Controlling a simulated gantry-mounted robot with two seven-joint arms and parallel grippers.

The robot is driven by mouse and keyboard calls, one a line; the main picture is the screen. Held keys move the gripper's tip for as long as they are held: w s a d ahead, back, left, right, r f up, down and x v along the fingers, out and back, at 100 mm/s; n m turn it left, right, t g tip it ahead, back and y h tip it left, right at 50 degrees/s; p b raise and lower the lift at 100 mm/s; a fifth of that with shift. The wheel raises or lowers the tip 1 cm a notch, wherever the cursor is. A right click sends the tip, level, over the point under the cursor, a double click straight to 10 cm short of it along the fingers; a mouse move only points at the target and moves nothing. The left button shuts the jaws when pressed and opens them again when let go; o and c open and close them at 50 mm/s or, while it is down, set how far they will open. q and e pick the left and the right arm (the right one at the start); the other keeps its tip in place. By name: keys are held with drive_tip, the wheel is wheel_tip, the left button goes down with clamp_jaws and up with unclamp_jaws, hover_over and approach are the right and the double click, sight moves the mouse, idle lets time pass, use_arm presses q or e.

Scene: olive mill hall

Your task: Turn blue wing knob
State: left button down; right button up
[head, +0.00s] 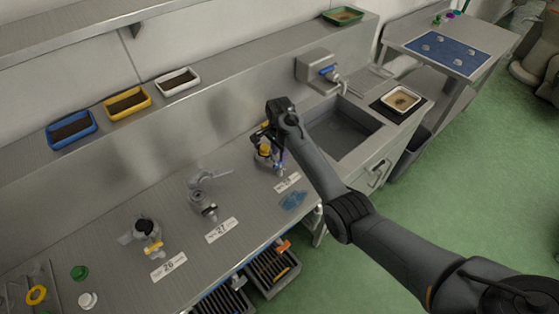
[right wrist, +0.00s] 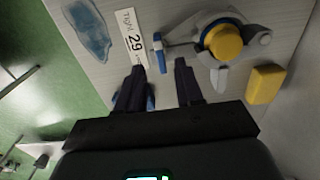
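The blue wing knob (right wrist: 158,53) shows in the right wrist view as a narrow blue bar on a thin stem. The stem comes from a grey fitting with a yellow cap (right wrist: 224,42), beside the label 29 (right wrist: 132,43). In the head view the fitting's yellow part (head: 265,150) is partly covered by my right arm. My right gripper (right wrist: 160,78) is open, its two fingers apart and pointing at the knob. The knob lies just ahead of the gap, with nothing visibly held. Another blue shape is partly hidden behind one finger. My left gripper is not in view.
Fittings at labels 27 (head: 222,230) and 26 (head: 168,266) stand along the bench to the left. A translucent blue piece (head: 293,200) lies near the front edge. A yellow block (right wrist: 265,84) is beside the fitting. A sink (head: 343,130) is to the right.

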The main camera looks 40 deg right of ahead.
sight(279, 164)
drive_tip(key=shift+f, duration=2.35)
clamp_jaws()
